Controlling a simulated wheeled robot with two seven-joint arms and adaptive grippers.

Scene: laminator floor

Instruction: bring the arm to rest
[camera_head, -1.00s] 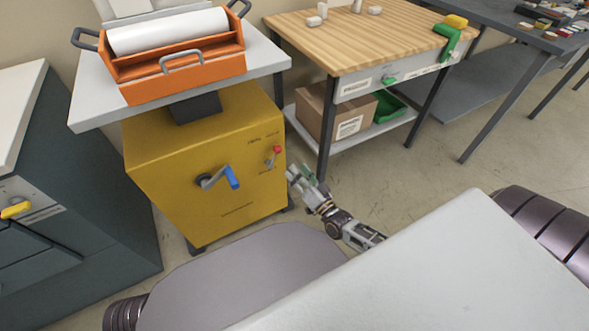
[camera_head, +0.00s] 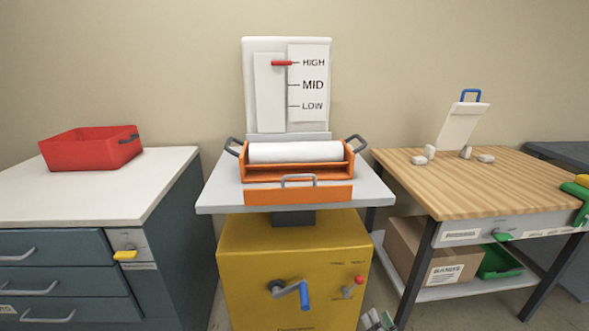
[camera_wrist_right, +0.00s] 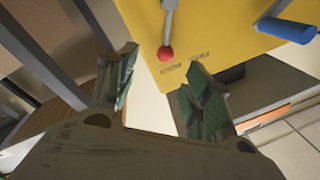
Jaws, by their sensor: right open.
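My right gripper (camera_head: 377,320) shows at the bottom edge of the head view, just right of the yellow cabinet (camera_head: 250,255). Only its fingertips are in that picture. In the right wrist view its two fingers (camera_wrist_right: 158,90) stand apart with nothing between them, so it is open and empty. The cabinet's red-knobbed lever (camera_head: 353,287) is near it; in the wrist view the red knob (camera_wrist_right: 165,53) lies beyond the fingers, apart from them as far as I can tell. The blue-handled crank (camera_head: 290,291) is on the cabinet front. My left gripper is not in view.
An orange laminator (camera_head: 297,192) with a white roll sits on the grey top. Behind it, a level board (camera_head: 310,85) has its red pointer at HIGH. A red bin (camera_head: 90,148) stands on the left counter. A wooden bench (camera_head: 470,180) with a box (camera_head: 425,260) below stands right.

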